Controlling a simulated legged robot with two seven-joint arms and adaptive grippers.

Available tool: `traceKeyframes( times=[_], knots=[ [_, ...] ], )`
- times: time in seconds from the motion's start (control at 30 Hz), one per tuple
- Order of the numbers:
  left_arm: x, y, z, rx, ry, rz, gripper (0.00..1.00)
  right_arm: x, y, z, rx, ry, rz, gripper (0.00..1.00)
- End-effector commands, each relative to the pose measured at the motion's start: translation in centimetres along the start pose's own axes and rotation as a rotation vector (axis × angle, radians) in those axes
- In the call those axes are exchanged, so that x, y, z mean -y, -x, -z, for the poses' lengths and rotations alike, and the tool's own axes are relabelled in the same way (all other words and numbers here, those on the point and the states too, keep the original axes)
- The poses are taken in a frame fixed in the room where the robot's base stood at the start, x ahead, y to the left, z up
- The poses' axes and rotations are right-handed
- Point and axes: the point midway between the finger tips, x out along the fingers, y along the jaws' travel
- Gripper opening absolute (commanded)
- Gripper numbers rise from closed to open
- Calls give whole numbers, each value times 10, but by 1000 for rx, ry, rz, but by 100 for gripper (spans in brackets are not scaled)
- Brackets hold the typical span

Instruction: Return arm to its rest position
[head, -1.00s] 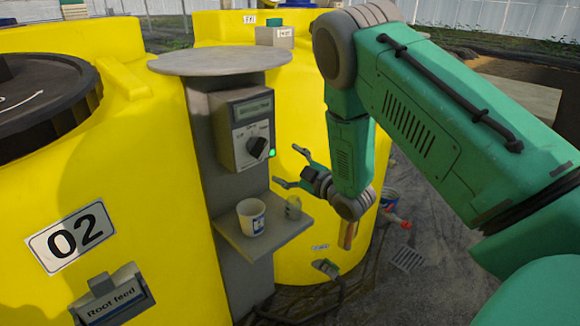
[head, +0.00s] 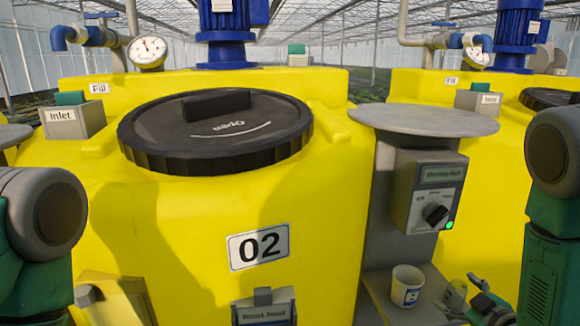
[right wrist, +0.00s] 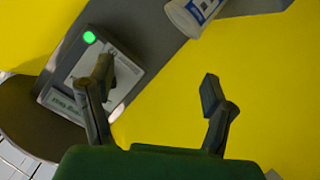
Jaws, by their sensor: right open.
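My right gripper (head: 464,292) is at the lower right of the head view, beside the small shelf under the control box. Its right wrist view (right wrist: 157,82) shows two dark fingers spread apart with nothing between them. My right arm (head: 552,215) stands at the right edge of the head view. My left arm (head: 40,235) shows at the left edge, but its gripper is out of the frame.
A white-and-blue cup (head: 407,285) stands on the shelf. The control box (head: 428,190) with a dark knob and green light is above it. A yellow tank labelled 02 (head: 190,215) with a black lid (head: 215,135) fills the middle. A round grey plate (head: 425,121) tops the post.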

Motion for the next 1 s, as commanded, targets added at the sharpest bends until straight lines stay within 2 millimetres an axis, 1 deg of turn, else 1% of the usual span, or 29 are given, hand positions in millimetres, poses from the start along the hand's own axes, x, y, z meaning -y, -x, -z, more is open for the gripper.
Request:
traceKeyframes(
  times=[0.03,0.07,0.1,0.17,0.2,0.27,0.3,0.37,0.4,0.5,0.6,0.63,0.73,1.0],
  knots=[
    [0,-2,0,0,0,0,44,35,11,-23,104,-61,58,73],
    [0,-3,0,0,0,0,44,53,19,-35,168,-98,87,73],
    [0,-4,0,0,0,0,44,78,32,-51,253,-146,124,73],
    [0,-5,0,0,0,0,44,112,54,-73,381,-212,173,73],
    [0,-6,-1,0,0,0,44,134,72,-86,467,-254,205,73],
    [0,-7,-1,0,0,0,44,164,101,-104,596,-309,246,73],
    [0,-7,-1,1,0,0,44,182,122,-115,680,-342,269,73],
    [0,-8,-1,0,0,0,44,205,153,-127,799,-382,299,73],
    [0,-9,-1,1,0,0,44,218,172,-134,871,-405,314,73],
    [0,-10,-1,1,0,0,44,240,214,-144,1019,-445,340,73],
    [0,-10,-1,1,0,0,44,252,241,-149,1112,-465,352,73],
    [0,-10,-1,0,0,0,44,255,246,-149,1129,-469,354,73],
    [0,-10,-1,0,0,0,44,258,255,-151,1160,-476,356,73],
    [0,-10,-1,0,0,0,44,258,255,-150,1160,-476,356,73]
  ],
)
